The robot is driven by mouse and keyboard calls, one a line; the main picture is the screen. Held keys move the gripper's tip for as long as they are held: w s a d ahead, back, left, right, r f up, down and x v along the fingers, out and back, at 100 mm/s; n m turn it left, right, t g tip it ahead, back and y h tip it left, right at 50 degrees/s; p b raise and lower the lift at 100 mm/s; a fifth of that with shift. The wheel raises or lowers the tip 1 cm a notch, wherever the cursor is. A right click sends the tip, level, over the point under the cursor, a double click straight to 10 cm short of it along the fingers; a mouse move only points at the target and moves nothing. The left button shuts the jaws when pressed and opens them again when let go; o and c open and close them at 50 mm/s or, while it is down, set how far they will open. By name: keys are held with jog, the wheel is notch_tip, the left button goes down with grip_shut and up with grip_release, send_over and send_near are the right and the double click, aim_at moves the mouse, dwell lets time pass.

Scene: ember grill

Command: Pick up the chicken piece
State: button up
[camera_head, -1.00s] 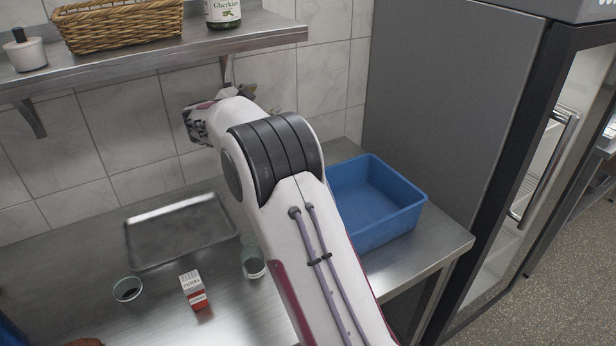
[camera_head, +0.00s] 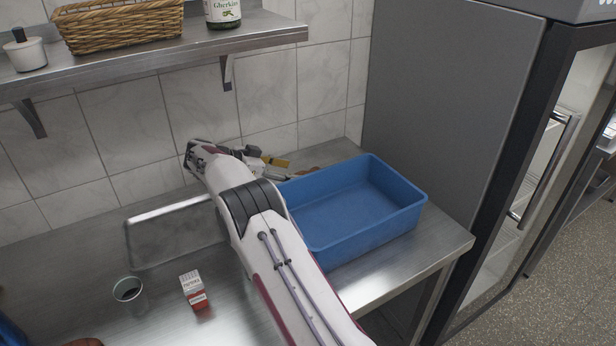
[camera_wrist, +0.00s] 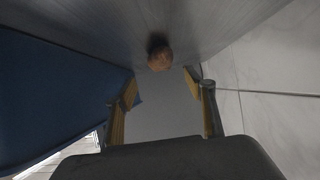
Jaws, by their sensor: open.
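A small round orange-brown piece (camera_wrist: 159,59), which looks like the chicken piece, lies on the metal counter in the wrist view, beyond my fingertips and roughly in line with the gap between them. My gripper (camera_wrist: 160,85) is open, with its yellow-lined fingers spread and nothing between them. In the head view my gripper (camera_head: 278,169) is low over the back of the counter, behind the blue bin and near the tiled wall. A small brownish patch just right of it may be the same piece, but the bin partly hides this spot.
The blue bin (camera_head: 408,212) stands on the counter close to my gripper and also fills the left of the wrist view (camera_wrist: 50,100). A shelf (camera_head: 180,58) hangs above.

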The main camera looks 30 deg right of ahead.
aim_at(305, 174)
dwell(0.3)
jog(key=shift+x, duration=1.3)
jog(key=shift+d+f, duration=0.1)
jog(key=shift+x, duration=2.5)
jog(key=shift+w, duration=0.1)
jog(key=c, duration=1.3)
